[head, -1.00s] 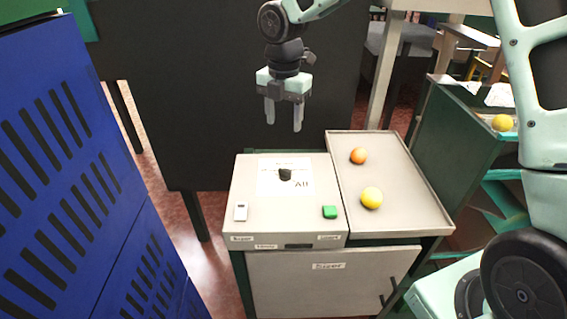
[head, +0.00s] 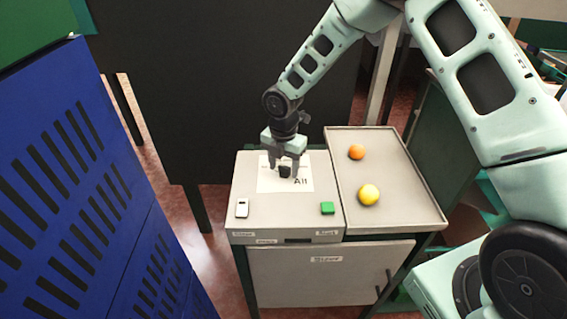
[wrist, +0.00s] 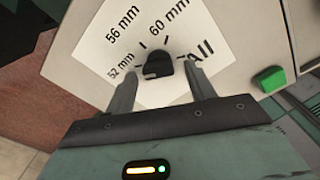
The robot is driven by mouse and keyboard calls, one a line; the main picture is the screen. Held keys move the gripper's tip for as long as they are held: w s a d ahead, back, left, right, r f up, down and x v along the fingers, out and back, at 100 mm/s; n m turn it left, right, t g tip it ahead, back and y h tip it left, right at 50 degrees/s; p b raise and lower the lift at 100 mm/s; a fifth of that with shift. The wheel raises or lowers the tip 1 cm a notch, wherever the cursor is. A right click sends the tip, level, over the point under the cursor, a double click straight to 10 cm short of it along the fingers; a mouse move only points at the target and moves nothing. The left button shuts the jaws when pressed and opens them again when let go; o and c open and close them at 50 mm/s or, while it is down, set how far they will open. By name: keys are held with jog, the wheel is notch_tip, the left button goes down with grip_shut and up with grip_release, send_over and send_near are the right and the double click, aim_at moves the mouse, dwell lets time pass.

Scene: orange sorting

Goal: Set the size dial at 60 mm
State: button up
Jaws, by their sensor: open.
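The size dial is a small black knob (wrist: 158,66) on a white paper scale (wrist: 108,32) marked 52 mm, 56 mm, 60 mm and All. The dial (head: 285,171) also shows in the head view on the machine's grey top. In the wrist view a thin light line on the knob is visible, but I cannot tell for sure which mark it points to. My gripper (wrist: 159,88) is open, with one finger on each side of the knob's near end. In the head view my gripper (head: 284,172) is low over the dial. I cannot tell whether the fingers touch it.
A green button (head: 327,208) and a white switch (head: 242,208) sit on the machine top (head: 285,222). A grey tray (head: 402,210) to the right holds an orange fruit (head: 356,152) and a yellow fruit (head: 369,195). A blue slatted cabinet (head: 60,190) stands at the left.

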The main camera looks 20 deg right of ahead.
jog(key=c, duration=1)
